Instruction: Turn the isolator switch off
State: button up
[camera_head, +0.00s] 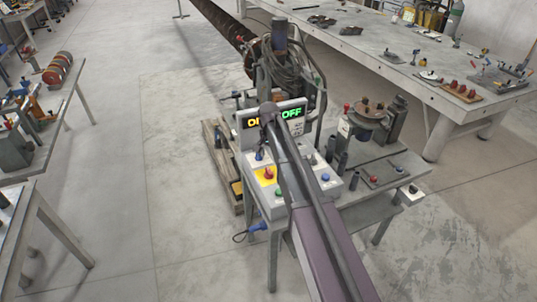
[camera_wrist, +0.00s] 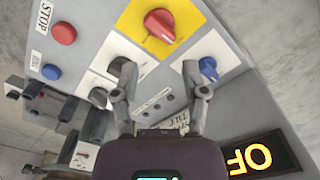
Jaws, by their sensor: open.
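The isolator switch, a red rotary knob (camera_head: 268,172) on a yellow plate, is on the control panel's left part in the head view. In the wrist view the red knob (camera_wrist: 163,25) is at the top centre, with a pale mark on its grip bar. My gripper (camera_wrist: 158,72) is open and empty, its two fingertips apart and below the yellow plate in the picture. The fingertips do not appear to touch the red knob. A black knob lies by the left fingertip and a blue knob (camera_wrist: 208,68) by the right one. In the head view my arm hides part of the panel.
A red button (camera_wrist: 64,33) by a STOP label and a blue button (camera_wrist: 51,72) are on the panel. A workbench (camera_head: 400,75) with tools stands behind.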

jog(key=shift+r+p, duration=2.25)
jog(key=shift+r, duration=0.3)
jog(key=s+d+f+n+b, duration=0.1)
jog(key=s+d+f+b, duration=0.2)
jog(key=s, duration=0.6)
jog(key=s+d+f+n+b, duration=0.2)
jog(key=s+f+b, duration=0.3)
jog(key=s, duration=0.4)
jog(key=s+d+f+n+b, duration=0.2)
jog(key=s+d+f+b, duration=0.3)
jog(key=s, duration=0.4)
